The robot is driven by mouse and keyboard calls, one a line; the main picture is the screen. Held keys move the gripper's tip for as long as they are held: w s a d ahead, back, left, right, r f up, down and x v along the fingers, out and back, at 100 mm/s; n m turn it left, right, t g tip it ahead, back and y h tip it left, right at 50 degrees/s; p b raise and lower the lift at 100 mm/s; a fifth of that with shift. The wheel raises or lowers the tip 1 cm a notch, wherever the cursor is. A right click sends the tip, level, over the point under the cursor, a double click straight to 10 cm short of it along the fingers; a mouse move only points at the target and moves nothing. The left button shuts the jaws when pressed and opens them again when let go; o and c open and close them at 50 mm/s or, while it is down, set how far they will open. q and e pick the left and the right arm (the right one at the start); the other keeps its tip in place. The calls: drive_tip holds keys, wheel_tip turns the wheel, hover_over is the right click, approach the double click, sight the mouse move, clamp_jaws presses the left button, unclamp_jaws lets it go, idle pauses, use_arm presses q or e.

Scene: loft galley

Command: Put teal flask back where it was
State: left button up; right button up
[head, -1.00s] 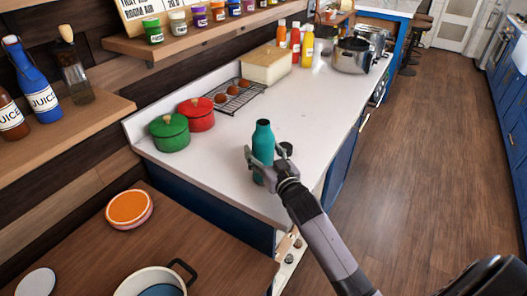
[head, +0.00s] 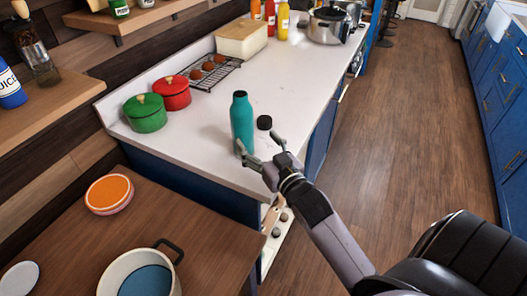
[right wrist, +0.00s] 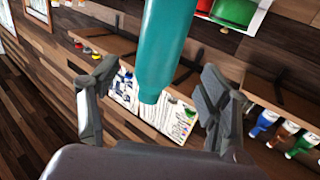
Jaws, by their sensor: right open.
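The teal flask (head: 242,124) stands upright and uncapped-looking, with a dark top, on the white counter (head: 195,165) near its front end. A small black lid-like piece (head: 264,122) sits on the counter just right of it. My right gripper (head: 258,144) is open and empty, low at the flask's near right side, with its fingers spread toward it. In the right wrist view the flask (right wrist: 165,45) shows beyond and between the two spread fingers (right wrist: 158,78), with a gap on each side. My left gripper is not in view.
A green pot (head: 145,113) and a red pot (head: 171,93) stand left of the flask. A wire rack (head: 215,72) lies behind them.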

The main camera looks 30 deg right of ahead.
drive_tip(key=shift+s+a, duration=0.1)
drive_tip(key=shift+s, duration=1.15)
